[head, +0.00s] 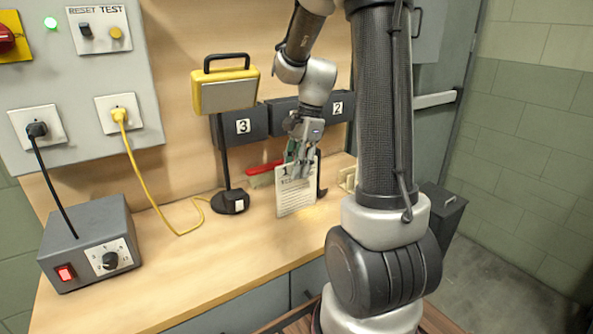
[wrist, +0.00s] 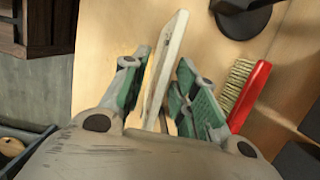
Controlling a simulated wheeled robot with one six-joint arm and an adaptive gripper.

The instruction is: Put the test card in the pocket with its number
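The white test card (head: 296,197) is upright and slightly tilted at my gripper (head: 301,152), low over the bench. A "1" shows at its top left, partly covered by the fingers; its smaller print is unreadable. In the wrist view the card (wrist: 168,62) stands edge-on between the green-padded fingers of my gripper (wrist: 164,68), which appear closed on it. Dark wall pockets are behind: one marked 3 (head: 257,120) at the left, a middle pocket (head: 284,110) with its number hidden by my arm, and one marked 2 (head: 338,107) at the right.
A yellow lamp (head: 226,92) on a dark stand is left of the card. A red-handled brush (wrist: 245,95) lies close to the right finger. A grey power box (head: 92,245) and yellow cable (head: 150,200) are at the left. The bench front (head: 225,270) is clear.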

